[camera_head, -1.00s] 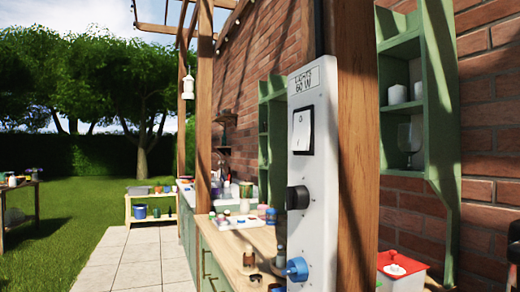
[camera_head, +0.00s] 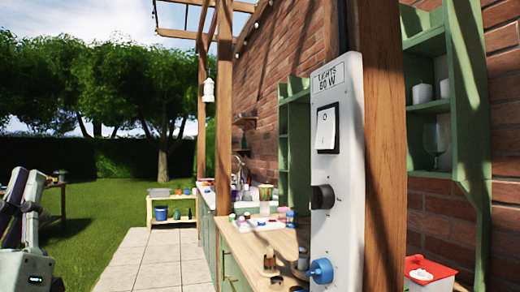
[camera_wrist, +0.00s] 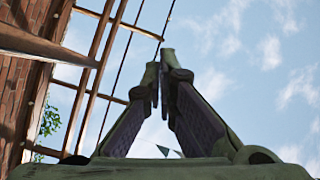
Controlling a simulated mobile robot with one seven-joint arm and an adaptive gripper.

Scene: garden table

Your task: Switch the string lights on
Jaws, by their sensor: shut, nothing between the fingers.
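A white control panel (camera_head: 350,185) labelled "LIGHTS 60 W" is fixed to a wooden post right of centre in the head view. It bears a white rocker switch (camera_head: 326,128) in a black frame, with a small mark on it. Below are a black knob (camera_head: 322,197) and a blue round fitting (camera_head: 320,270). A strand with small pale bulbs (camera_head: 243,42) runs along the upper wall; whether they are lit I cannot tell. My gripper (camera_head: 28,176) is at the far left, pointing up, well apart from the panel. In the wrist view its fingers (camera_wrist: 160,62) are shut and empty against the sky.
The wooden post (camera_head: 385,150) stands beside the panel. Green shelves (camera_head: 470,110) hang on the brick wall at right. A counter (camera_head: 250,250) with several small items lies behind the panel. Paving (camera_head: 150,262) and lawn at left are open.

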